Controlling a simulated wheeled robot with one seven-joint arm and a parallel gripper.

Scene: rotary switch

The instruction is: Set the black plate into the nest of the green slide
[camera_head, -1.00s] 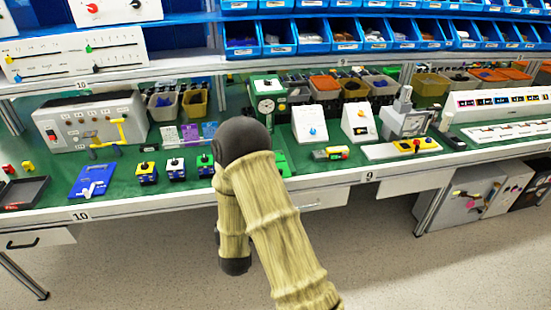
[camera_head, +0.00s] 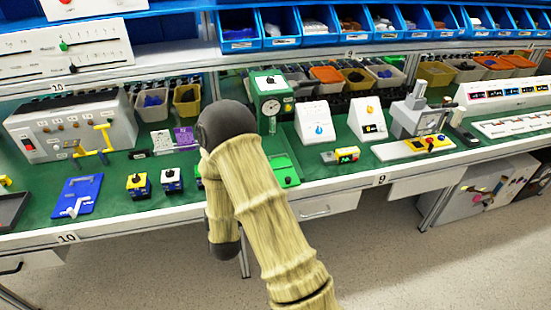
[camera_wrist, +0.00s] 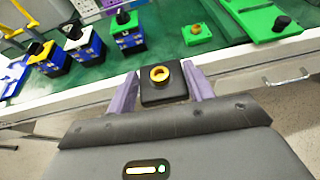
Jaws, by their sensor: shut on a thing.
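In the wrist view my gripper (camera_wrist: 160,88) is shut on the black plate (camera_wrist: 164,96), a small dark square block with a yellow-orange ring on top. It is held between the two purple fingers, in front of the table edge. The green slide (camera_wrist: 250,15) lies on the bench at the upper right of the wrist view, with a black knob at its near end, apart from the plate. It also shows in the head view (camera_head: 285,168), partly behind my arm. Its nest cannot be made out clearly. My arm hides my gripper and the plate in the head view.
A small green block with an orange ring (camera_wrist: 197,33) lies beside the slide. Blue switch blocks (camera_wrist: 86,44) stand at left in the wrist view. A green gauge stand (camera_head: 271,100) rises behind the slide. A white drawer (camera_head: 328,205) is under the bench edge.

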